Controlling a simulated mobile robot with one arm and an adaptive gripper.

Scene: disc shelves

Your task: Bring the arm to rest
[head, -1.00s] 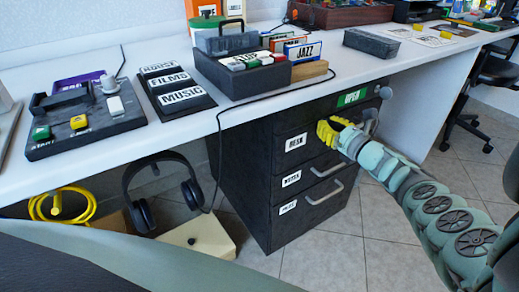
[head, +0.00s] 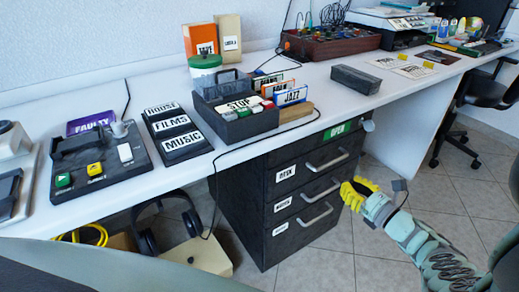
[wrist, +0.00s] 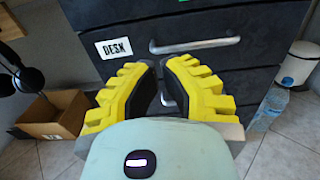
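My gripper (head: 358,192) has yellow ridged fingers and is in front of the right side of the dark drawer cabinet (head: 244,200), near the middle drawer's handle. In the wrist view my gripper (wrist: 158,85) shows two fingers with dark inner pads and a narrow gap between them; nothing is seen held there. The top drawer with the DESK label (wrist: 120,48) and its metal handle (wrist: 195,45) lies beyond the fingers. All the drawers look shut. My arm reaches in from the lower right of the head view.
The white desk (head: 335,110) carries a button box (head: 100,165), a label board (head: 178,135), a dark disc crate (head: 205,125) and a grey block (head: 355,80). Headphones hang below the desk. A white bin (wrist: 298,65) stands right of the cabinet.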

